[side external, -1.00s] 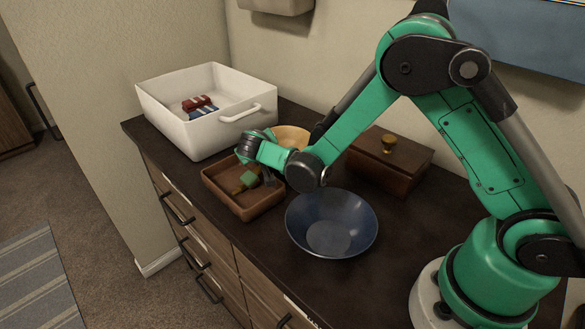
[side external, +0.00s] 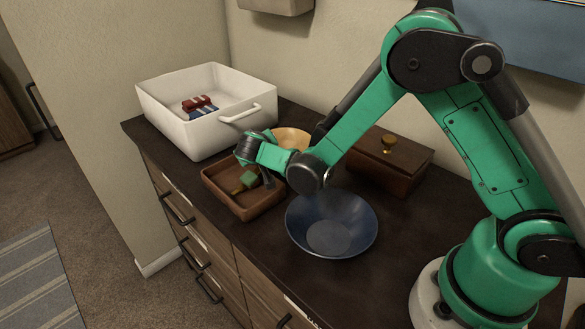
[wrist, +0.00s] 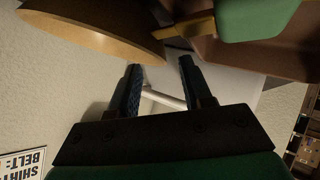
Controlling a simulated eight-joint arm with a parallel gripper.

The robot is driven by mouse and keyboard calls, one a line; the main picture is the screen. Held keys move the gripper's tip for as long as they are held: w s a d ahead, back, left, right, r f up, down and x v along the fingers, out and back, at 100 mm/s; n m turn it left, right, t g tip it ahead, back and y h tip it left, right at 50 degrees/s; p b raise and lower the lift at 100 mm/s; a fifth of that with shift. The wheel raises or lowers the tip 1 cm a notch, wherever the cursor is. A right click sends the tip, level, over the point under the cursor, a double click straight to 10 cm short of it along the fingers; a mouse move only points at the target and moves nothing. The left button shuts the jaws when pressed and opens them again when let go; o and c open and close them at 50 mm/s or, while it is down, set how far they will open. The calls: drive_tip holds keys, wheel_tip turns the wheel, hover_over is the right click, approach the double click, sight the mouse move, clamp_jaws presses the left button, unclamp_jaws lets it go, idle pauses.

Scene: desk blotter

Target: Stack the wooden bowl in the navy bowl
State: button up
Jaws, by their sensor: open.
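The wooden bowl (side external: 291,138) is light tan and stands at the back of the dark counter, partly hidden behind my arm in the side view. Its curved side (wrist: 95,35) fills the upper left of the wrist view. The navy bowl (side external: 330,222) stands upright nearer the front, and its visible inside looks empty. My gripper (wrist: 160,72) is open, with nothing between its fingers. It is close to the wooden bowl, which appears beside the left finger in the wrist view. In the side view my wrist hides how close they are.
A brown tray (side external: 242,211) with a green block (side external: 249,179) lies in front of the wooden bowl. A white bin (side external: 190,140) with a handle stands behind left. A lidded wooden box (side external: 385,165) stands right. Bare counter surrounds the navy bowl's right side.

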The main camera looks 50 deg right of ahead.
drive_tip(key=v, duration=1)
drive_tip(key=s+d+r+n+y, duration=0.1)
drive_tip(key=s+d+r+y, duration=0.1)
drive_tip(key=s, duration=0.3)
drive_tip(key=s+d+r+n+g+y, duration=0.1)
drive_tip(key=s+d+y, duration=0.1)
drive_tip(key=s+y, duration=0.2)
drive_tip(key=shift+s+d+r+g+y, duration=0.3)
drive_tip(key=shift+s+r+y, duration=0.1)
drive_tip(key=shift+s, duration=0.85)
drive_tip(key=shift+o, duration=0.3)
drive_tip(key=shift+s+a+y, duration=0.15)
drive_tip(key=shift+s+y, duration=0.15)
drive_tip(key=shift+s, duration=0.1)
